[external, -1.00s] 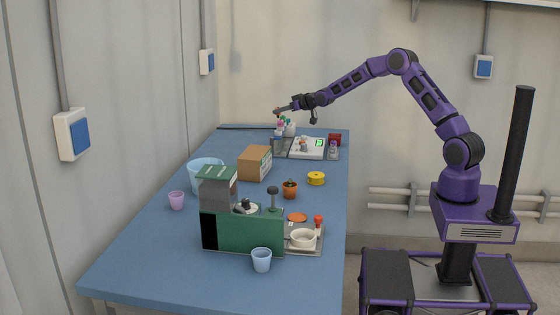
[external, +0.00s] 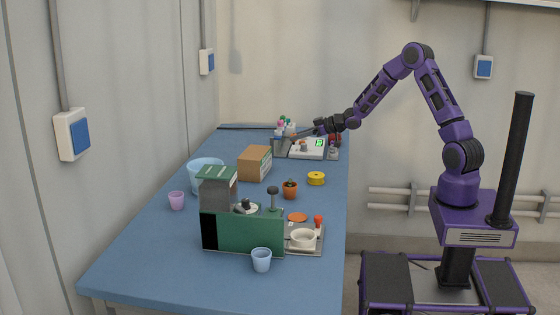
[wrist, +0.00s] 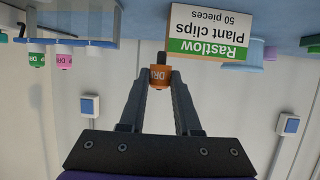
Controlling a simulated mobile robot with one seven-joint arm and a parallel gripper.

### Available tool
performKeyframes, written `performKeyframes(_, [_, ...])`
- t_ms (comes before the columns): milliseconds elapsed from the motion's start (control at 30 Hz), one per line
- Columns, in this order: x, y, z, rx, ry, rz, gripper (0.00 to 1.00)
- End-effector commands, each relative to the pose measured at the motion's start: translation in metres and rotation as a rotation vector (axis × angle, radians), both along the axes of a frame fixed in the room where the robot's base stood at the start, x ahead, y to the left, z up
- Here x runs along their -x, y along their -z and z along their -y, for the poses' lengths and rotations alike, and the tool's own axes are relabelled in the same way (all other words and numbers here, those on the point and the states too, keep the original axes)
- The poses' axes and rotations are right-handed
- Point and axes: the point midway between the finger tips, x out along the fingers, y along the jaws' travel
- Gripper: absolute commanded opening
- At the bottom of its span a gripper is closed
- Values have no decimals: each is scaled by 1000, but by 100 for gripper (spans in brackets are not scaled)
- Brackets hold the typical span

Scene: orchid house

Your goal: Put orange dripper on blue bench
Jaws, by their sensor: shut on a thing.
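The orange dripper (wrist: 158,75), with part of its lettering showing, is between the two fingertips of my gripper (wrist: 157,85) in the wrist view. My gripper is shut on it. In the external view my gripper (external: 294,137) is low over the far end of the blue bench (external: 165,245), beside the rack of coloured drippers. I cannot make out the orange dripper there. The bench also shows along the top of the inverted wrist view (wrist: 150,20), with the dripper apart from it.
A green dripper (wrist: 37,59) and a pink dripper (wrist: 64,60) hang inverted in the wrist view. The Plant clips box (wrist: 209,30) stands beyond my fingers and mid-bench in the external view (external: 254,163). A yellow spool (external: 316,178) and potted plant (external: 290,190) stand nearer.

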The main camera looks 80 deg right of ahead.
Motion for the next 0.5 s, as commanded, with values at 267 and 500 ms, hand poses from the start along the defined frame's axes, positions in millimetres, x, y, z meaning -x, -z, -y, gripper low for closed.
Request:
performKeyframes(267, [1,53,-2,-3,-4,-3,0])
performKeyframes(500, [1,73,-2,-2,-4,-4,0])
